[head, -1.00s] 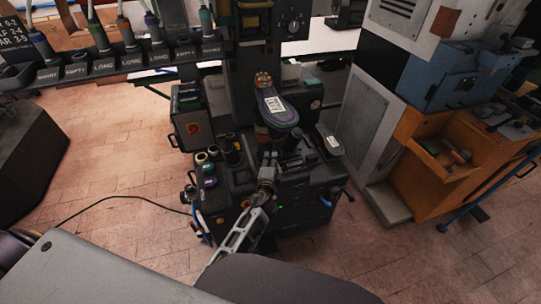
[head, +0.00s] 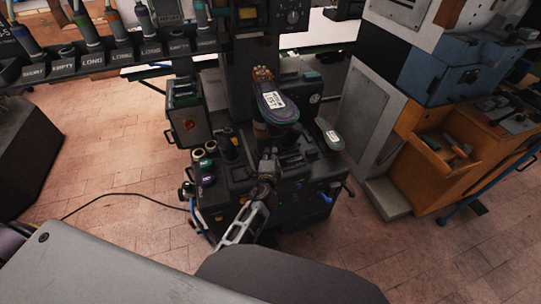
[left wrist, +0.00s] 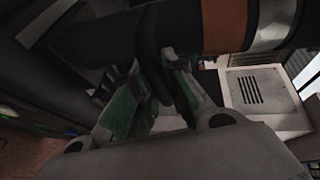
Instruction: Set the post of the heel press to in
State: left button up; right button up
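The heel press (head: 238,180) is a dark machine in the middle of the head view. A dark shoe form with a white label (head: 272,103) sits high on it. A post with a brown band (head: 261,130) stands under the form; what seems to be this post crosses the top of the left wrist view as a dark, banded cylinder (left wrist: 225,27). My left gripper (head: 266,160) is in front of the post, low over the press. In the left wrist view its green-padded fingers (left wrist: 155,65) stand apart, with a dark curved strip between them; contact is unclear. My right gripper is not visible.
A labelled rack (head: 110,62) with several bottle-like tools spans the upper left. A box with a red knob (head: 188,125) is on the press's left side. An orange cabinet (head: 440,150) and a blue machine (head: 445,75) stand right. Brick floor is open at left and front.

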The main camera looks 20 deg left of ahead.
pick_arm(q)
jog(key=shift+w+a, duration=0.1)
jog(key=shift+a, duration=0.05)
grip_shut()
jog(key=w+a+b, duration=0.1)
jog(key=w+a, duration=0.8)
jog(key=w, duration=0.5)
jog(key=shift+a+r+b, duration=0.15)
jog(key=shift+a+b, duration=0.15)
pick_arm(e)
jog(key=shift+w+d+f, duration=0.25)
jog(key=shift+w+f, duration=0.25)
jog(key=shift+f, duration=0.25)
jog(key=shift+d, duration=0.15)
pick_arm(q)
jog(key=shift+o, duration=2.3)
grip_release()
jog(key=shift+w, duration=0.1)
jog(key=o, duration=0.3)
jog(key=shift+w, duration=0.1)
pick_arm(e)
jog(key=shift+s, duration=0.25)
